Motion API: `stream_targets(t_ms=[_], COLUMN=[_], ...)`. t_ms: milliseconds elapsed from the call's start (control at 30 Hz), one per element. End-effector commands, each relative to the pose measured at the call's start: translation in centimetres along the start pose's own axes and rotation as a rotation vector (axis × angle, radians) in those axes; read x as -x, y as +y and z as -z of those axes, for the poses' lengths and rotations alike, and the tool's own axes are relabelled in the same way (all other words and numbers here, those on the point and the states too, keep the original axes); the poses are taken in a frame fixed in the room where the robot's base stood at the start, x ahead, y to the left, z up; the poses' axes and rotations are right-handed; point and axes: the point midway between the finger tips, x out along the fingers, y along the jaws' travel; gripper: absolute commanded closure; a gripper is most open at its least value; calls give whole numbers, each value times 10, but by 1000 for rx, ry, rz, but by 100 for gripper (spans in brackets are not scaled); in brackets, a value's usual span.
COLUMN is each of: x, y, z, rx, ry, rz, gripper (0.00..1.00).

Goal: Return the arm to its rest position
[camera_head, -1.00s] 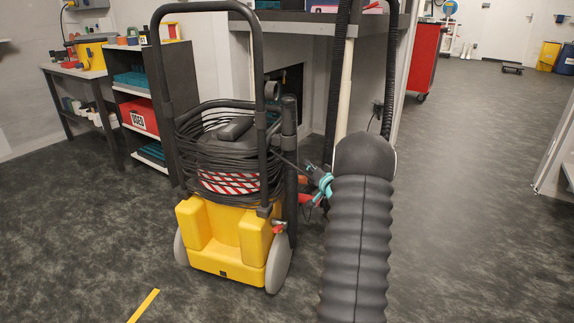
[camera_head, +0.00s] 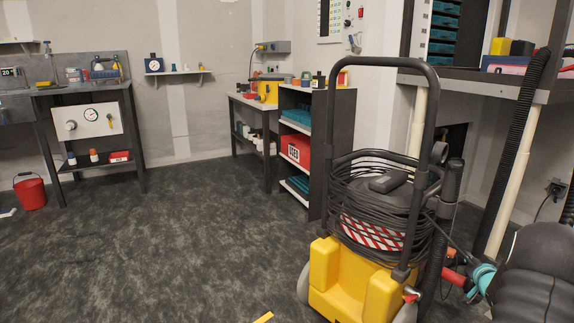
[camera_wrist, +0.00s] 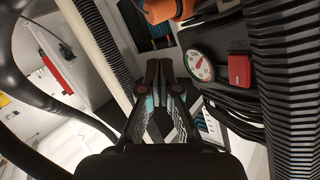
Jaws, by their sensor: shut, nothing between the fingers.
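My gripper (camera_wrist: 165,72) shows in the wrist view, pointing up the picture. Its two dark fingers with teal parts are shut together with nothing between them. In the wrist view a round dial gauge (camera_wrist: 200,66) and a red block (camera_wrist: 239,69) lie to the right of the fingertips, and an orange part (camera_wrist: 166,10) is above them. Whether the fingers touch anything there cannot be told. In the head view my dark ribbed arm is at the lower right edge, beside the yellow wheeled machine with a coiled black cable.
The yellow machine (camera_head: 340,284) stands close at the right, its black handle (camera_head: 431,105) rising high. Black ribbed hoses (camera_wrist: 283,85) run near my gripper. A shelf unit (camera_head: 330,145) and a workbench (camera_head: 140,150) stand behind. A red bucket (camera_head: 31,193) is far left. The left floor is open.

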Motion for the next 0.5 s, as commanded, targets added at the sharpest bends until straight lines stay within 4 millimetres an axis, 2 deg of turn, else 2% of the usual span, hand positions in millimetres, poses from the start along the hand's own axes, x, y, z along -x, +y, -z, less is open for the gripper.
stream_targets(t_ms=[33, 100, 167, 233, 367, 500], x=[5, 19, 35, 57, 103, 156], y=[17, 36, 46, 47, 26, -13], z=[-24, -45, -56, -66, -74, -78], rx=[18, 51, 78, 109, 163, 205], ry=[-70, -164, -242, -335, -508, -674], rz=[-78, -181, -259, -331, -425, -468], gripper=[100, 100, 100, 100, 100, 100])
